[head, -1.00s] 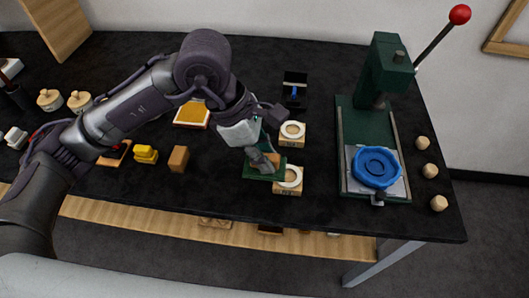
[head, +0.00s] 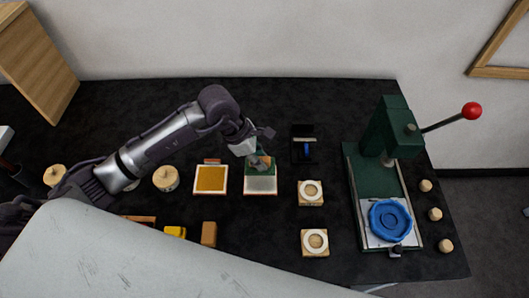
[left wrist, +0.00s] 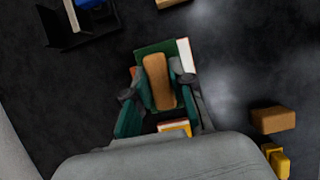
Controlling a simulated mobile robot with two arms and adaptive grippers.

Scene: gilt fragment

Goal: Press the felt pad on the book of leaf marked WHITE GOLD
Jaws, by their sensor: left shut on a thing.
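My left gripper (head: 258,158) is shut on the felt pad, a green slab (left wrist: 150,50) with a wooden block handle (left wrist: 158,82). In the head view the green pad (head: 270,162) is at the back part of a book with a pale silvery-white leaf (head: 261,185). I cannot tell whether it touches the leaf. A book with a deep gold leaf (head: 210,180) lies just left of it. No marking on either book is readable. In the left wrist view a white edge (left wrist: 186,55) shows beside the pad. My right gripper is out of view.
Two wooden blocks with white rings (head: 311,192) (head: 314,242) stand right of the books. A black holder with a blue item (head: 304,145) is behind them. A green press (head: 385,150) with a blue disc (head: 390,220) stands at right. A tan block (head: 209,233) is in front.

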